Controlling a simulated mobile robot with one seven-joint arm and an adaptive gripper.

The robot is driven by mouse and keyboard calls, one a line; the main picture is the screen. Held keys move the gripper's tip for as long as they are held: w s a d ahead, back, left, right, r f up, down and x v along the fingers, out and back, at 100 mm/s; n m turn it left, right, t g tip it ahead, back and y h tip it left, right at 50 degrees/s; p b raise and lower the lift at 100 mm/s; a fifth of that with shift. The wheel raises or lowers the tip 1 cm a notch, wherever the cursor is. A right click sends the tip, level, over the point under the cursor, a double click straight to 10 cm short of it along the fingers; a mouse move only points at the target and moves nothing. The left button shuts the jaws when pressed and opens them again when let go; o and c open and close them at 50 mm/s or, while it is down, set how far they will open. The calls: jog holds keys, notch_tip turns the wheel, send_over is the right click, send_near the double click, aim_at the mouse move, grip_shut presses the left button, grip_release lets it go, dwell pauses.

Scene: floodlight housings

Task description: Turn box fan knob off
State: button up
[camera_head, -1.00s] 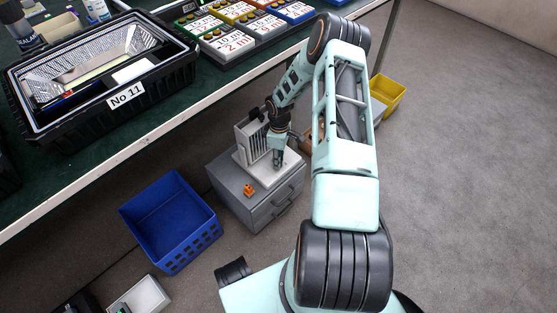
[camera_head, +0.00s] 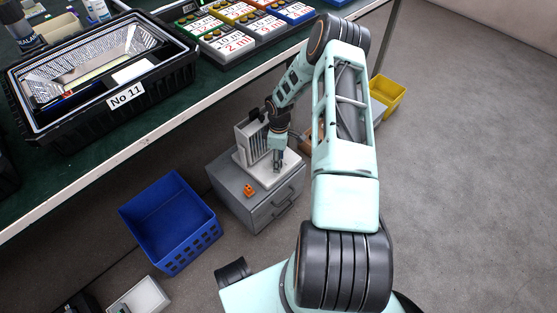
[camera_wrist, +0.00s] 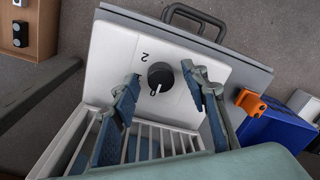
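The white box fan (camera_head: 243,141) stands on a small grey cabinet under the table's edge. Its slatted grille (camera_wrist: 150,142) and pale base (camera_wrist: 115,48) show in the wrist view. On the base is a round black knob (camera_wrist: 161,74) with a white pointer line aimed toward the grille. A printed "2" is beside the knob, on the side away from the grille. My gripper (camera_wrist: 159,76) is open, one finger on each side of the knob, with visible gaps to it. In the head view my gripper (camera_head: 277,160) points down over the fan's base; the knob cannot be made out there.
The grey cabinet (camera_head: 228,182) has an orange part (camera_head: 249,190) on top, beside the fan. A blue crate (camera_head: 170,215) stands left of it and a yellow bin (camera_head: 387,96) behind at right. The table (camera_head: 120,160) overhangs at the left. Open floor lies at right.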

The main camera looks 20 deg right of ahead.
jog(key=m+p, duration=0.1)
jog(key=m, duration=0.5)
jog(key=shift+s, duration=0.1)
jog(key=m+p, duration=0.1)
jog(key=m, duration=0.5)
jog(key=r+p, duration=0.2)
jog(key=r, duration=0.5)
jog(key=shift+d+r+p, duration=0.1)
jog(key=shift+d+p, duration=0.1)
jog(key=shift+p, duration=0.15)
jog(key=s+d+r+h+p, duration=0.1)
jog(key=d+r+p, duration=0.1)
jog(key=r, duration=0.5)
jog(key=s+d+r+h+p, duration=0.1)
jog(key=s+d+r+p, duration=0.1)
jog(key=d+r, duration=0.2)
jog(key=s+d+r+h+p, duration=0.1)
jog(key=d+r+p, duration=0.1)
jog(key=r, duration=0.8)
jog(key=shift+s+d+r+m+g, duration=0.3)
jog(key=shift+d, duration=0.1)
